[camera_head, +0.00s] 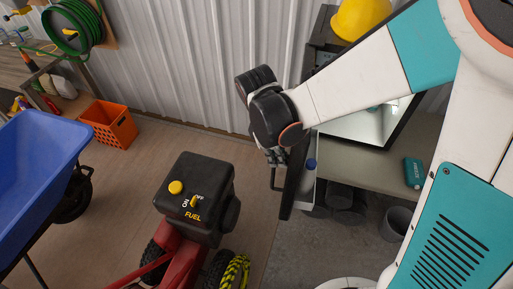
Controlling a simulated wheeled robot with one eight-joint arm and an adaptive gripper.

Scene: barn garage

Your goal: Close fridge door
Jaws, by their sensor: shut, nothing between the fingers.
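The fridge door (291,190) is a dark slab seen nearly edge-on, right of the picture's middle, and it stands open. Its pale inner side faces right, and a blue-capped item (311,164) shows there. A thin dark handle (273,181) is on its left side. My gripper (277,160) is shut and empty, pointing down beside the upper left part of the door. I cannot tell whether it touches the door.
A red machine with a black fuel box (195,200) stands left of the door. A blue wheelbarrow (40,175) and orange crate (108,124) are further left.

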